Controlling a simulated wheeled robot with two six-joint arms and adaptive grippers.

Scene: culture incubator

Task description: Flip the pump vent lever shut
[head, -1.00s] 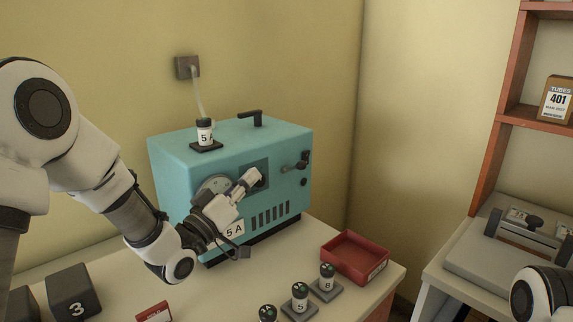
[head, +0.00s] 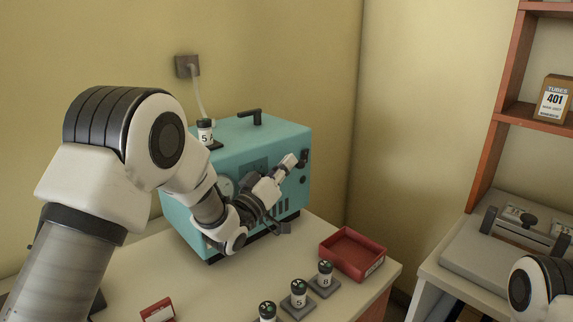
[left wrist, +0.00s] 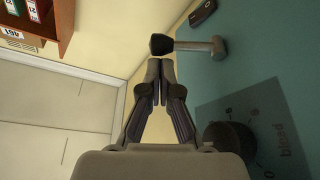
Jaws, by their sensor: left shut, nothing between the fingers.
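The teal pump (head: 262,134) stands on the bench against the wall. Its vent lever (head: 303,158) is at the right of the front face, partly hidden by my gripper. In the left wrist view the lever is a grey bar (left wrist: 197,46) with a black knob (left wrist: 161,44) at its free end. My left gripper (head: 293,161) is shut and empty, its fingertips right by the knob. In the left wrist view the gripper (left wrist: 160,64) points at the knob; I cannot tell whether they touch. My right gripper is out of view.
A round dark dial (left wrist: 224,136) sits on a marked plate on the pump face. A numbered vial (head: 204,132) stands on top of the pump. Several vials (head: 299,293) and a red tray (head: 352,252) are on the bench in front.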

